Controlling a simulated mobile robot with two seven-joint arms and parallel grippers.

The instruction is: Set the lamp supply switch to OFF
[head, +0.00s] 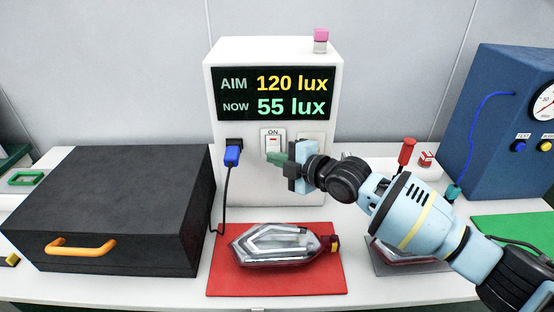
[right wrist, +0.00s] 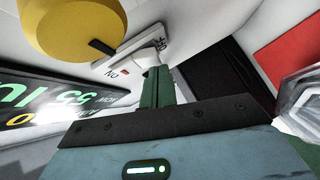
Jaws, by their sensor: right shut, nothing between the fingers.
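The lamp supply switch (head: 272,139) is a small white plate on the front of the white display box (head: 225,180). It has an ON label at its top and a red mark. The right wrist view shows the same switch (right wrist: 122,70) turned over, close ahead of the fingers. My right gripper (head: 277,158) is shut and empty, its green fingertips at the lower part of the switch. The fingertips (right wrist: 154,80) hide part of the plate, and I cannot tell whether they touch it. My left gripper is not in view.
A yellow knob (right wrist: 75,25) with a dark pointer is close beside the switch. A blue plug (head: 232,155) with a black cable is left of it. A clear lamp (head: 285,246) lies on the red mat (head: 225,282) below. A black case (head: 110,200) stands left.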

